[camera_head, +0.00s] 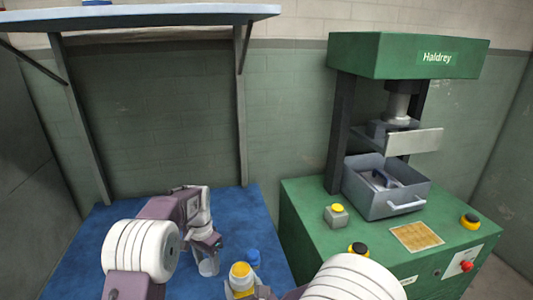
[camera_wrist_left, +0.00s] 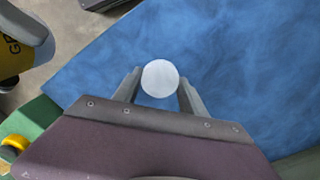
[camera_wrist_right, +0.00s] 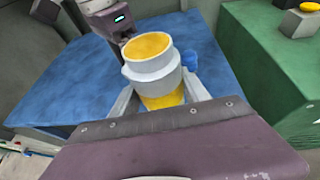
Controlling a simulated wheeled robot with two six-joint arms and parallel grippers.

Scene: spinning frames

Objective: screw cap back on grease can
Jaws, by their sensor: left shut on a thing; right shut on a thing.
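The grease can (camera_head: 240,276) is yellow with a grey collar, and its open top shows yellow grease. My right gripper (camera_wrist_right: 160,98) is shut on the can and holds it roughly upright; it also shows at the upper left of the left wrist view (camera_wrist_left: 12,50). My left gripper (camera_head: 207,246) is shut on a pale, round piece (camera_head: 208,266), likely the cap. In the left wrist view this piece is a white disc (camera_wrist_left: 160,78) between the fingers. It is left of the can and apart from it.
A small blue object (camera_head: 252,257) stands just behind the can, over the blue tabletop (camera_head: 90,240). A green press (camera_head: 410,55) with a grey bin (camera_head: 390,205) and buttons stands at the right. A shelf (camera_head: 140,14) hangs above the table. The table's left part is clear.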

